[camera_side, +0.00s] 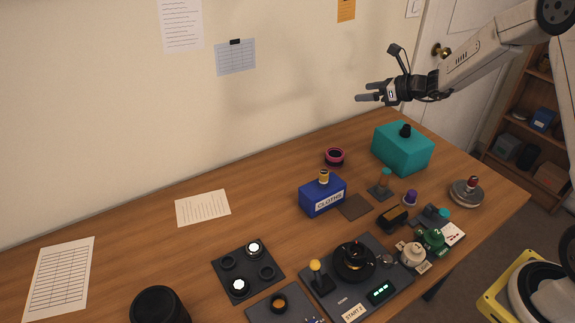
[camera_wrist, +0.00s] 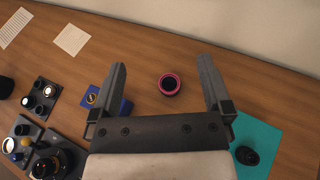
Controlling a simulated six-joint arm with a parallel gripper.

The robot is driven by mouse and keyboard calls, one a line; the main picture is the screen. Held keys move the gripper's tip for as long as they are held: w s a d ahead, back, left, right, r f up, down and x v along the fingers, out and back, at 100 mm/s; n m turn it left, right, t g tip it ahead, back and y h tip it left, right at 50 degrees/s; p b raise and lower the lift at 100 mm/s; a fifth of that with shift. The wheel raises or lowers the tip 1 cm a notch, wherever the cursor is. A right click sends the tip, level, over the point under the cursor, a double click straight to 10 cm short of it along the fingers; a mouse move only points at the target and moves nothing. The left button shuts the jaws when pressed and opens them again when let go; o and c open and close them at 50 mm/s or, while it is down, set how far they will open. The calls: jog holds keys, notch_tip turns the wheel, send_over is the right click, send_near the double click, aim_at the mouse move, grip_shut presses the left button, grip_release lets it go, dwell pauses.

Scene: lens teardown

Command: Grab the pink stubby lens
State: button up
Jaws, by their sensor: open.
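The pink stubby lens (camera_side: 334,157) stands on the wooden table near the wall, behind the blue box and left of the teal box in the side view. In the wrist view the pink lens (camera_wrist: 169,85) shows as a pink ring with a dark centre, between my two fingers and apart from both. My gripper (camera_side: 368,92) is open and empty, high above the table at the upper right of the side view. Its fingers (camera_wrist: 163,78) stand spread on either side in the wrist view.
A blue box labelled CLOTHS (camera_side: 322,198) and a teal box (camera_side: 402,152) flank the lens. A dark tray (camera_side: 262,262), a turntable device (camera_side: 354,262) and several small parts fill the front. The wall rises close behind the table. Bare wood surrounds the lens.

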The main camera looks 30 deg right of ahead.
send_near(336, 153)
jog(key=shift+x, duration=1.2)
jog(key=shift+f, duration=0.1)
jog(key=shift+x, duration=1.25)
jog(key=shift+x, duration=2.6)
jog(key=shift+c, duration=0.2)
jog(key=c, duration=1.1)
